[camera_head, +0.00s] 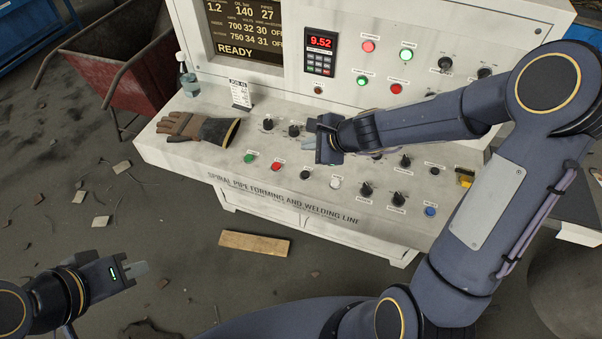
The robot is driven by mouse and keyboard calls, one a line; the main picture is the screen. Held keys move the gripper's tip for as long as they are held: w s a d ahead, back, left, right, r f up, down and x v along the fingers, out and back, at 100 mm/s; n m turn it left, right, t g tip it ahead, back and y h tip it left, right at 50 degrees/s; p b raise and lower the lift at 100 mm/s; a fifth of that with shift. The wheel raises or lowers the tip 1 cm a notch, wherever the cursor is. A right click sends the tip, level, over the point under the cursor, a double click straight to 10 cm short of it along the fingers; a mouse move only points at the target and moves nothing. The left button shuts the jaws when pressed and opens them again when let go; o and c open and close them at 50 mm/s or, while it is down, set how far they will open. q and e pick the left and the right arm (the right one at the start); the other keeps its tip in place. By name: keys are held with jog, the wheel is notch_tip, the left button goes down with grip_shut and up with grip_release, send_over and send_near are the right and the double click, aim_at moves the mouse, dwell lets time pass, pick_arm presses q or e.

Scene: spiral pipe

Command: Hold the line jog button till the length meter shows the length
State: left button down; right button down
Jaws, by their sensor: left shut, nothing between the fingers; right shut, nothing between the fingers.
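The length meter (320,43) on the console's upright panel shows 9.52 in red digits. A job card (240,95) stands on the console deck; its writing is too small to read. The deck's front row has a green button (249,157), a red button (275,166), a black button (305,174) and a white button (336,182). Their labels are too small to read, so I cannot tell which is line jog. My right gripper (308,143) is shut and empty over the deck, behind the black button; any contact below it is unclear. My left gripper (140,269) is shut and empty, low over the floor.
A work glove (198,128) and a bottle (188,80) are on the deck's left side. Several knobs and a blue button (430,211) are further right. A display (245,30) reads READY. A red cart (125,70) stands left. A wooden board (254,243) lies on the floor.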

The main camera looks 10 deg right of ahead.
aim_at(309, 175)
dwell(0.3)
notch_tip(309, 175, down, 9)
jog(key=b, duration=0.8)
jog(key=shift+r+b, duration=0.1)
jog(key=shift+b, duration=0.2)
dwell(1.4)
jog(key=shift+f+b, duration=0.4)
jog(key=shift+b, duration=0.05)
jog(key=shift+f+b, duration=0.4)
jog(key=shift+b, duration=0.05)
dwell(3.9)
